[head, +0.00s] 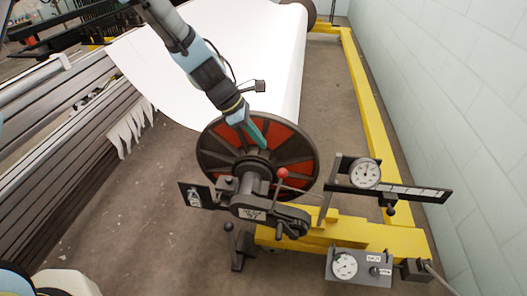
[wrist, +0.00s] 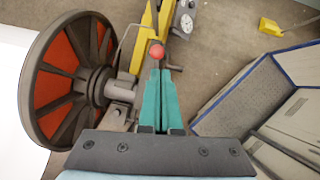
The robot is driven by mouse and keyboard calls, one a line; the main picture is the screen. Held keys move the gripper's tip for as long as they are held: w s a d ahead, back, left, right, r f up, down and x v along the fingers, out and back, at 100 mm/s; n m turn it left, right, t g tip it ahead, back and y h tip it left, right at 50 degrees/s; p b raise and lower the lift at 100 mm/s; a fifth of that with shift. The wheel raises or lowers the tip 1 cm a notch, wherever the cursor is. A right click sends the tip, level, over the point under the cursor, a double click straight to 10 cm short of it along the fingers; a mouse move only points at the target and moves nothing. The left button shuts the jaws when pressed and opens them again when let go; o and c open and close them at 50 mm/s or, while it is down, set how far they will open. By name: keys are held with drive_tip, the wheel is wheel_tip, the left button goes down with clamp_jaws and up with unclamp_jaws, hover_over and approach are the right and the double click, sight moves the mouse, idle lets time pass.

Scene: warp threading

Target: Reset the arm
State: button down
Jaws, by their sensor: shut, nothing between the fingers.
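My gripper (head: 262,139) reaches down from the top of the head view, in front of the dark wheel with red panels (head: 220,160). Its teal fingers are closed together and hold nothing. In the wrist view my gripper (wrist: 159,75) points at a red ball knob (wrist: 157,50), which shows right at the fingertips; I cannot tell whether they touch. In the head view the red knob (head: 282,173) tops a lever below and right of the fingertips. The wheel also fills the left of the wrist view (wrist: 48,92).
A yellow frame (head: 365,105) runs along the tiled wall (head: 465,110). Dial gauges stand at the right (head: 365,173) and lower right (head: 344,266). A white sheet (head: 240,50) lies behind the wheel. Slatted grey beams (head: 50,120) are at left. Floor at lower left is open.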

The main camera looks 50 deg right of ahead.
drive_tip(key=shift+a+r, duration=0.1)
drive_tip(key=shift+r, duration=0.45)
drive_tip(key=w+a+r+m+t+y, duration=0.1)
drive_tip(key=w+a+r+m+t, duration=0.15)
drive_tip(key=w+a, duration=0.75)
drive_tip(key=w+a+r+m+t+y, duration=0.1)
drive_tip(key=w+a+r+m, duration=0.45)
drive_tip(key=a, duration=0.85)
drive_tip(key=s+a+r+m+t+y, duration=0.1)
drive_tip(key=a+r+t+y, duration=0.1)
drive_tip(key=a, duration=2.2)
drive_tip(key=shift+a+r, duration=0.25)
drive_tip(key=shift+r, duration=0.25)
drive_tip(key=shift+d, duration=0.1)
